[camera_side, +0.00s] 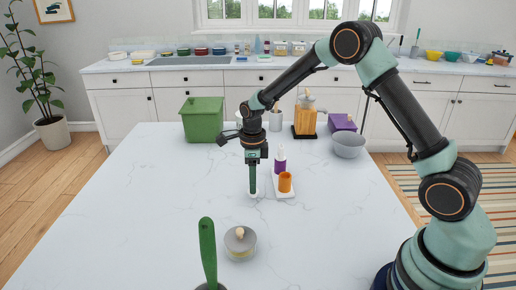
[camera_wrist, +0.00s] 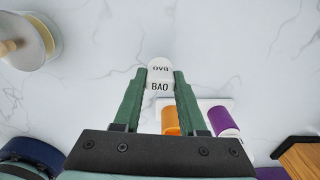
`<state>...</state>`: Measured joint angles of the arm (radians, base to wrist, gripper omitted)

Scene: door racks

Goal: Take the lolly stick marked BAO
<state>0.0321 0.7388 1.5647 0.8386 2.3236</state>
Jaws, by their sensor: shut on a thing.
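The white lolly stick marked BAO (camera_wrist: 160,85) is between the two green fingers of my gripper (camera_wrist: 159,76) in the wrist view. BAO reads upright on its near face, and a smaller upside-down marking shows on its rounded far end. My gripper is shut on it. In the side view my gripper (camera_side: 252,190) points straight down, left of a small white tray, with a bit of white at its tips. Most of the stick is hidden there by the fingers, and I cannot tell whether it touches the table.
The white tray (camera_side: 285,194) holds an orange cylinder (camera_side: 285,182) and a purple-and-white one (camera_side: 280,160). A grey round pot (camera_side: 241,247) and a green-handled tool (camera_side: 208,250) are in front. A green bin (camera_side: 203,120), juicer (camera_side: 305,117) and bowl (camera_side: 349,146) stand behind. The table's left is clear.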

